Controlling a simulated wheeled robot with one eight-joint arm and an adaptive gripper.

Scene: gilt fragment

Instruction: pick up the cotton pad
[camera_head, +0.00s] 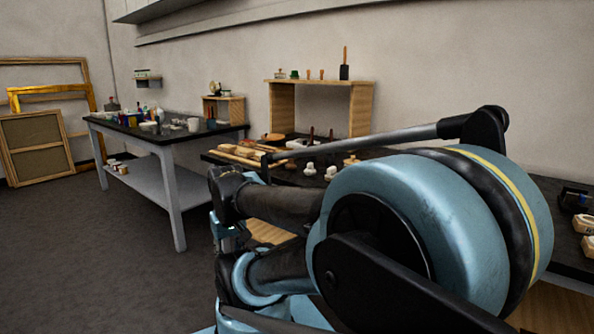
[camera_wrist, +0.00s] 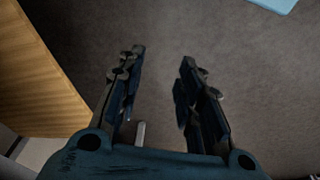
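I cannot make out a cotton pad for certain in either view. Small white pieces (camera_head: 309,169) lie on the dark workbench (camera_head: 376,154), too small to identify. In the wrist view, my gripper (camera_wrist: 160,75) is open and empty, with its two dark fingers apart and pointing down at the grey floor (camera_wrist: 225,45). In the head view, my folded blue and black arm covers much of the bench, and my gripper's fingertips cannot be made out there.
A wooden panel (camera_wrist: 40,75) stands close left of my gripper. A wooden shelf (camera_head: 318,84) stands on the bench. A second table (camera_head: 160,133) with jars is at the left back. Framed panels (camera_head: 37,146) lean at the far left. The floor (camera_head: 90,240) at left is clear.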

